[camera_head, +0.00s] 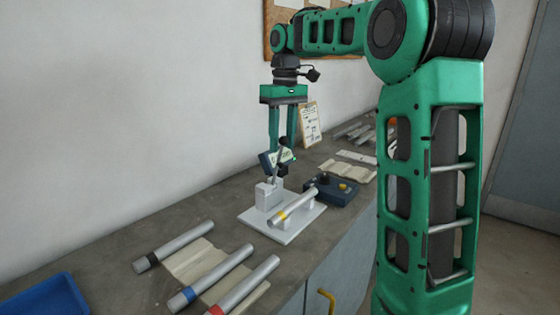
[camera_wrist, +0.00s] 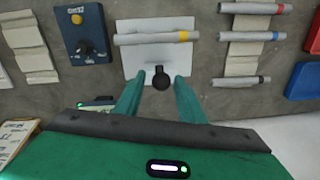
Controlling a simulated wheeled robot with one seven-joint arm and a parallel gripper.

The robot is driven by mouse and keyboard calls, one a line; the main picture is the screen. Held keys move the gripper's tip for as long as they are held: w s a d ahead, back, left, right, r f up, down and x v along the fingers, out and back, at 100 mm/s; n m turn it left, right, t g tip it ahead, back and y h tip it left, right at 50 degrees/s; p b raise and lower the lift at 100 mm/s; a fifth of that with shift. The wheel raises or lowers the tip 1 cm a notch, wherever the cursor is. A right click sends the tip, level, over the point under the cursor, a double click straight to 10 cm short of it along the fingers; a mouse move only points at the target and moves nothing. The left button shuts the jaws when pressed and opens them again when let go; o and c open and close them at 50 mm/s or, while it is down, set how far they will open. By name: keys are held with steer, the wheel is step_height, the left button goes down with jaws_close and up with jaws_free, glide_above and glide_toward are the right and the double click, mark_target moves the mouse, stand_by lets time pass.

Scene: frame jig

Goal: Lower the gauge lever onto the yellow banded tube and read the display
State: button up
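The yellow banded tube (camera_head: 298,204) lies on the white gauge stand (camera_head: 287,236); the wrist view shows the tube (camera_wrist: 150,38) across the stand's plate. The gauge display (camera_head: 268,161) is a small dark box with a pale greenish screen, too small to read. In the wrist view only an edge of the display (camera_wrist: 97,103) shows beside my gripper. The lever's black ball knob (camera_wrist: 161,81) sits between my fingertips, with gaps on both sides. My gripper (camera_head: 282,160) points down, open, above the stand; the lever stands raised, clear of the tube.
A blue control box (camera_head: 331,190) with a yellow button stands behind the stand. Tubes with black (camera_head: 150,260), blue (camera_head: 187,294) and red (camera_head: 216,310) bands lie on a ribbed cream rack in front. A blue tray (camera_head: 45,300) is at the left front. The wall runs along the bench.

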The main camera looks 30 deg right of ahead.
mark_target(279, 164)
steer(key=shift+s+a+f, duration=0.1)
steer(key=shift+f, duration=1.4)
steer(key=shift+a+f, duration=0.1)
steer(key=shift+f, duration=1.35)
